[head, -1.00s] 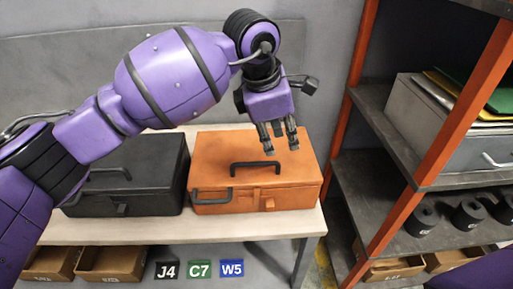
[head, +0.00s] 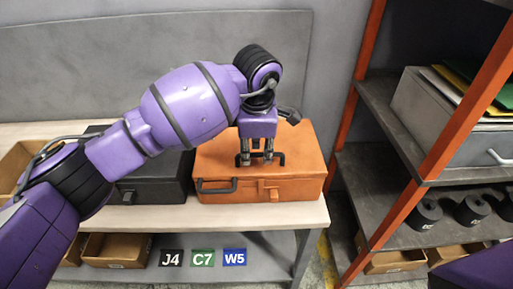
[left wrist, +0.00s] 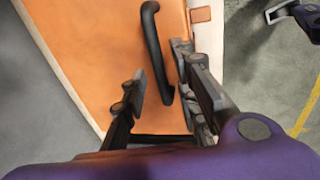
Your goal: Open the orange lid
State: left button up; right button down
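The orange case's lid (head: 218,150) lies flat and closed on the case. A black handle (head: 282,158) stands on the lid's top. My left gripper (head: 258,162) points down at this handle, partly covering it. In the left wrist view the black handle (left wrist: 152,40) runs between the fingers of the left gripper (left wrist: 160,72). The fingers are apart, with a gap visible on the left side of the handle; whether the right finger touches it I cannot tell. A second black handle (head: 218,190) and an orange latch (head: 271,194) are on the case's front.
A black case (head: 150,191) stands close on the left, partly behind my left arm. The pale bench (head: 250,215) has a narrow free strip in front. An orange-post shelf (head: 433,146) with a grey box stands right. Cardboard bins (head: 115,252) sit below.

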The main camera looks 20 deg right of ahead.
pick_arm(q)
jog(key=shift+c, duration=0.4)
grip_shut()
jog(key=shift+r, duration=0.15)
